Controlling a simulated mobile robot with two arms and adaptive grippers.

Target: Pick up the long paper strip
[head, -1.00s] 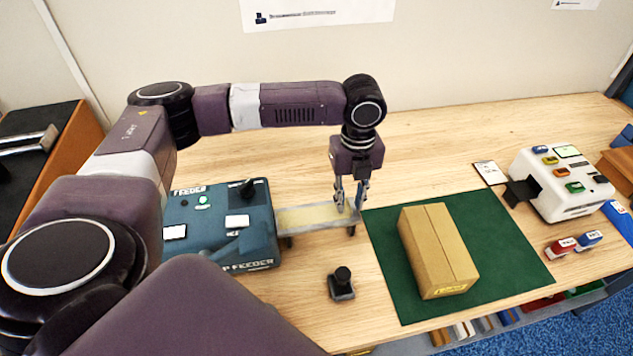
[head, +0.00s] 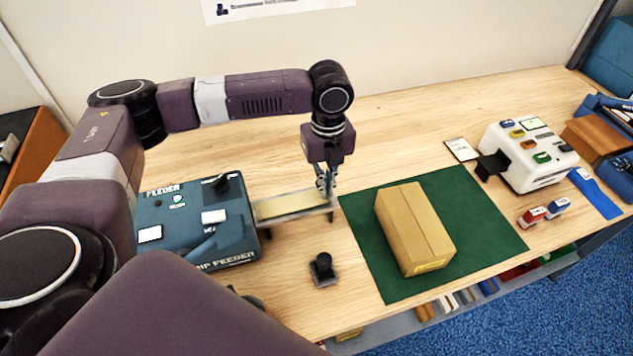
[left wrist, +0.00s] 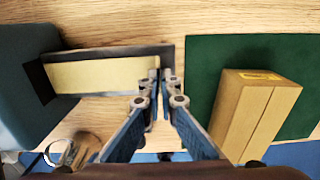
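The long paper strip (head: 290,204) is pale yellow and lies flat on the grey outfeed tray (head: 303,215) of the blue-green strip feeder (head: 225,238). It also shows in the left wrist view (left wrist: 100,74), running from the feeder to my fingers. My left gripper (head: 327,192) points down at the strip's right end. In the left wrist view its fingertips (left wrist: 159,74) are close together, with the strip's end between them. The strip still lies level along the tray. My right gripper is not in view.
A brown carton (head: 412,230) lies on a green mat (head: 480,222) right of the tray. A black-knobbed stamp (head: 323,268) stands in front of the tray. A white machine (head: 528,160) with coloured buttons stands at the right.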

